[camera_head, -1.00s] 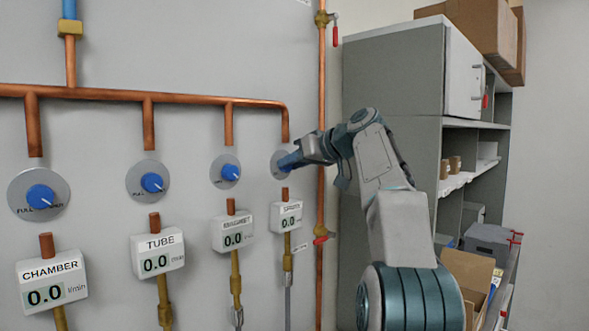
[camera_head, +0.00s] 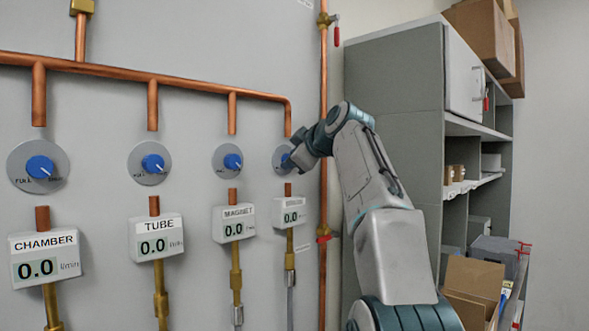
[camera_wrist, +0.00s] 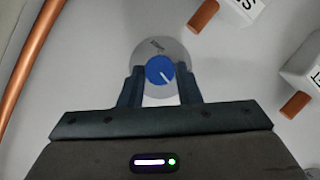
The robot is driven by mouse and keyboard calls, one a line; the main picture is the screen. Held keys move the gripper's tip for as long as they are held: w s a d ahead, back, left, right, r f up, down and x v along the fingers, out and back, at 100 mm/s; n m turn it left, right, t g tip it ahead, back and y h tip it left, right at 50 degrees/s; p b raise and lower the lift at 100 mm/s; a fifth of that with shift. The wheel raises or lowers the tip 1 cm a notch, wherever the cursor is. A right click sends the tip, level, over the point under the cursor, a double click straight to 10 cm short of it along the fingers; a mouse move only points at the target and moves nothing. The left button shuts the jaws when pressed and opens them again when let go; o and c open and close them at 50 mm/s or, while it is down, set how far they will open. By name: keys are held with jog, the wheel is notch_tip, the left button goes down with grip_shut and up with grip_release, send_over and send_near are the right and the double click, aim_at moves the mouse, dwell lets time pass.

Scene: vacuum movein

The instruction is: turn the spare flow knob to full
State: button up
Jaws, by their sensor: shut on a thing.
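The spare flow knob is the rightmost of the blue knobs on the wall. In the wrist view the blue knob (camera_wrist: 160,70) sits on a round grey dial plate (camera_wrist: 172,47), with a white pointer line slanting to the lower right. My gripper (camera_wrist: 160,85) has a finger on each side of it and is shut on it. In the head view my gripper (camera_head: 291,160) reaches the rightmost dial (camera_head: 279,154) and hides much of the knob. Below it is the spare meter (camera_head: 290,211), reading 0.0; its label is blurred.
To the left are the magnet knob (camera_head: 232,162), tube knob (camera_head: 153,163) and chamber knob (camera_head: 40,167), with meters reading 0.0. A vertical copper pipe (camera_head: 323,100) runs close beside my arm. A grey cabinet (camera_head: 395,80) stands at the right.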

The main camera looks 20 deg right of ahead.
jog(key=shift+a+f+n+t+h+b, duration=0.1)
jog(key=shift+f+n+t+h+b, duration=0.15)
jog(key=shift+n+t+b, duration=0.9)
jog(key=shift+f+n+t+h+b, duration=0.25)
jog(key=shift+n+h+b, duration=0.1)
jog(key=shift+n+b, duration=1.75)
jog(key=shift+a+f+n+t+h+b, duration=0.25)
jog(key=shift+n+t+b, duration=0.45)
jog(key=shift+n+b, duration=0.9)
jog(key=shift+d+r, duration=0.15)
jog(key=shift+d, duration=0.05)
jog(key=o, duration=1)
jog(key=shift+c, duration=0.2)
jog(key=shift+s+b, duration=0.1)
jog(key=shift+b, duration=0.2)
